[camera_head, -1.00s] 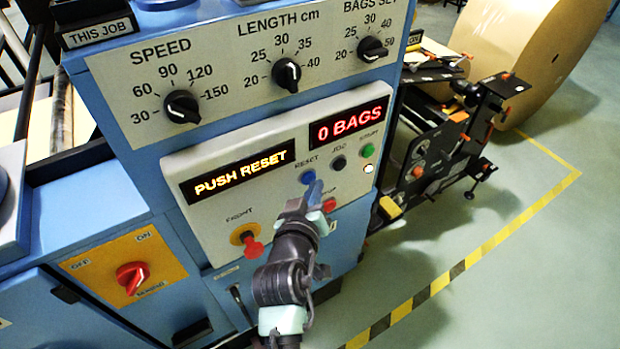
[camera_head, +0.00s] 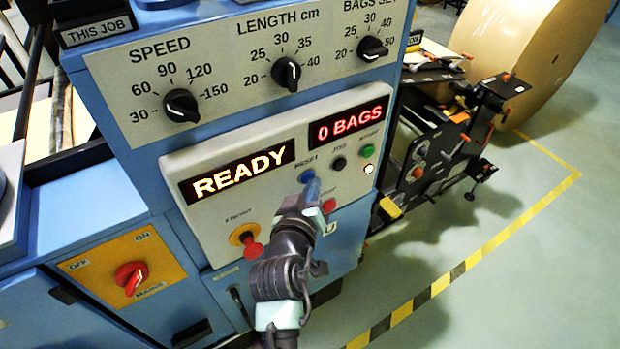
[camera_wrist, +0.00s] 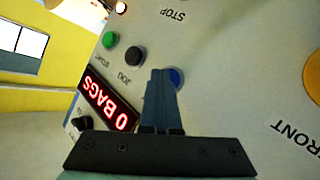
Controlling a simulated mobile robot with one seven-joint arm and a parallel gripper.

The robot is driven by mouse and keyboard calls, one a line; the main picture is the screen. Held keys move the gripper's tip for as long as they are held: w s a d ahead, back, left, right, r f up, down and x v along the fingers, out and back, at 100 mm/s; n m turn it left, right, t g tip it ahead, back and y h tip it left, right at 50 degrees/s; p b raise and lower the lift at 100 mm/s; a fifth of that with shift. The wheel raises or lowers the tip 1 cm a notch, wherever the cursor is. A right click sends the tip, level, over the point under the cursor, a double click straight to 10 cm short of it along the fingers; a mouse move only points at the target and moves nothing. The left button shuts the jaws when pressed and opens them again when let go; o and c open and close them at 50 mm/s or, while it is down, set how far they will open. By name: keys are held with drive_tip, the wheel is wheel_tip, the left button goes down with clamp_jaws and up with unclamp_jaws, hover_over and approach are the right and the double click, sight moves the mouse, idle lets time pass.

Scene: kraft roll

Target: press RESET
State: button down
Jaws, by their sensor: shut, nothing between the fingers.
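The blue RESET button (camera_head: 307,176) is on the sloped control panel (camera_head: 215,215), under its RESET label. In the wrist view the blue button (camera_wrist: 176,77) shows just past my fingertips, partly hidden by them. My gripper (camera_head: 313,187) is shut and empty, its blue-grey fingertips at the lower edge of the button. In the wrist view my gripper (camera_wrist: 162,75) points at the panel beside the button. I cannot tell whether the tips touch it. The left display (camera_head: 238,180) reads READY and the right display (camera_head: 345,124) reads 0 BAGS.
Close by are the black JOG button (camera_head: 339,163), green START button (camera_head: 367,151) and red STOP button (camera_head: 328,206). A red FRONT emergency knob (camera_head: 252,246) sits lower left. Dials line the panel above. A large kraft roll (camera_head: 530,60) stands back right.

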drive_tip(key=shift+s+r, duration=0.1)
drive_tip(key=shift+s+d+p, duration=0.4)
drive_tip(key=shift+s+d, duration=0.05)
drive_tip(key=shift+s, duration=0.15)
drive_tip(key=shift+s+d+p, duration=0.6)
drive_tip(key=shift+s+d, duration=0.15)
drive_tip(key=shift+s, duration=0.25)
drive_tip(key=shift+s+d+p, duration=0.6)
drive_tip(key=shift+s+d, duration=0.15)
drive_tip(key=shift+s, duration=0.25)
wheel_tip(320, 180, up, 28)
drive_tip(key=w+m+t+b, duration=0.2)
drive_tip(key=m+t, duration=0.1)
drive_tip(key=t, duration=0.3)
drive_tip(key=s+r+t, duration=0.2)
drive_tip(key=s+r, duration=0.2)
drive_tip(key=r, duration=0.4)
drive_tip(key=s+r+t+y, duration=0.1)
drive_tip(key=s+r+t, duration=0.1)
drive_tip(key=s+r, duration=0.3)
drive_tip(key=s+r+m+t+b, duration=0.1)
drive_tip(key=s+r+t, duration=0.2)
drive_tip(key=r, duration=0.7)
drive_tip(key=shift+s+a+r+y, duration=0.15)
drive_tip(key=shift+s+r+y, duration=0.2)
drive_tip(key=shift+s, duration=0.9)
